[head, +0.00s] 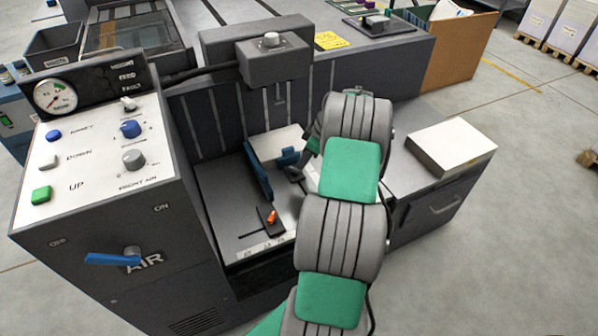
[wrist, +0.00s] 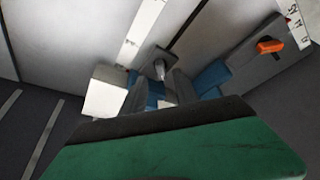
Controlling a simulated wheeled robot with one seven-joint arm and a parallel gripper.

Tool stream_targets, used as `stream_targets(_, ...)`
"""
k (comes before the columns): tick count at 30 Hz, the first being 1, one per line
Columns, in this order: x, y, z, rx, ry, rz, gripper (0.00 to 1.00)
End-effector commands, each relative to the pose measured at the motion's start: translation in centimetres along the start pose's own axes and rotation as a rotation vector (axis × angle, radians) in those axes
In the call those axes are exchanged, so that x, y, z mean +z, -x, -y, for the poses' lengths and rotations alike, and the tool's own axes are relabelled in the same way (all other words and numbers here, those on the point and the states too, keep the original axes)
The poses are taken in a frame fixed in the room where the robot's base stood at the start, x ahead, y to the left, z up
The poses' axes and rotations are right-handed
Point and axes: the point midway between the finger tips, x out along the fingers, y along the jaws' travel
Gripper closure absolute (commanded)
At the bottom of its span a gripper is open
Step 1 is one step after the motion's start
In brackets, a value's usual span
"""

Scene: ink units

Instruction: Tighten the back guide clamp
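In the wrist view a grey clamp lever (wrist: 159,69) stands on a small dark plate beside a white scale strip (wrist: 143,30); it seems to be the back guide clamp. Blue guide parts (wrist: 213,77) lie close to it. My gripper (wrist: 160,88) points at this lever with its two dark fingers apart; the lever shows beyond the gap, and contact cannot be told. In the head view my arm hides most of the gripper, near a blue guide block (head: 288,158). A second clamp with an orange lever (head: 272,217) sits nearer the front; it also shows in the wrist view (wrist: 269,46).
A long blue side guide (head: 258,183) and a white paper stack (head: 278,145) stand on the feed table. The control panel (head: 95,150) rises at left, and a grey box with a knob (head: 272,58) overhangs behind. A paper block (head: 452,148) lies on the right-hand cabinet.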

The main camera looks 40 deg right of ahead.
Motion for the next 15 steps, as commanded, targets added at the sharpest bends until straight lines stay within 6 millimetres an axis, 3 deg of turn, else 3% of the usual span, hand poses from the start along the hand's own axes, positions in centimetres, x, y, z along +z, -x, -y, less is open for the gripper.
stream_targets(1,0.1,-1.4,0.1,-0.005,-0.001,0.001,0.64)
stream_targets(6,0.1,-4.3,0.1,-0.003,-0.002,0.002,0.64)
stream_targets(15,-0.1,-5.2,0.1,0.0,-0.003,0.001,0.64)
